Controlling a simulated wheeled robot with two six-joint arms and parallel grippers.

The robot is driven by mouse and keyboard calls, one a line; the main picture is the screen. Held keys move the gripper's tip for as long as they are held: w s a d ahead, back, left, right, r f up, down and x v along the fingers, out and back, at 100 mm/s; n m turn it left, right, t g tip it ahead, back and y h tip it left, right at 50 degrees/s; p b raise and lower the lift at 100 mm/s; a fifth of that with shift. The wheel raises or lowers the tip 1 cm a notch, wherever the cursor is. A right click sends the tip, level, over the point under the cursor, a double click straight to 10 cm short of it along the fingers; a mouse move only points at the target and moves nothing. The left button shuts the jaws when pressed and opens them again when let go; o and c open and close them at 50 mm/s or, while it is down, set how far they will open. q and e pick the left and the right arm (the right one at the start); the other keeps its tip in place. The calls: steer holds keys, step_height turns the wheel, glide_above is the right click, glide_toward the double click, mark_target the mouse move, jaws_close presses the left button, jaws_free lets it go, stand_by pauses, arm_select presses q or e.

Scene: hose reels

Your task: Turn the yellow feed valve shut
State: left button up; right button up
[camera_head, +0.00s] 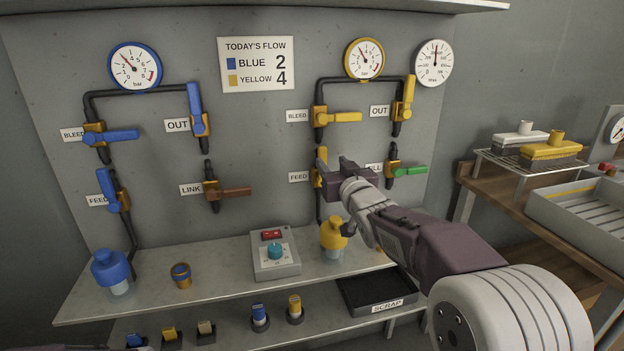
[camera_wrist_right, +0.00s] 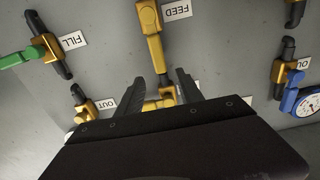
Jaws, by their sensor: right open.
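The yellow feed valve (camera_head: 320,168) is on the wall panel beside its FEED label, under the yellow bleed valve (camera_head: 335,117). Its yellow lever stands upright, in line with the pipe. My right gripper (camera_head: 341,172) is at the valve and hides part of it. In the right wrist view, which is upside down, the feed valve (camera_wrist_right: 153,38) is straight ahead. The right gripper (camera_wrist_right: 160,78) is open, with the lever's end close to the gap between its fingertips. I cannot tell whether they touch. My left gripper is not in view.
The green-handled fill valve (camera_head: 408,170) is close on the right of the gripper. The brown-handled link valve (camera_head: 226,191) is to the left. A yellow bottle (camera_head: 333,233) and a control box (camera_head: 275,258) stand on the shelf below. A scrap tray (camera_head: 376,305) is lower down.

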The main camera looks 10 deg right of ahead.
mark_target(324, 153)
steer(key=w, duration=0.9)
steer(key=shift+a+f, duration=0.1)
steer(key=shift+a, duration=0.05)
jaws_close()
stand_by(1.2)
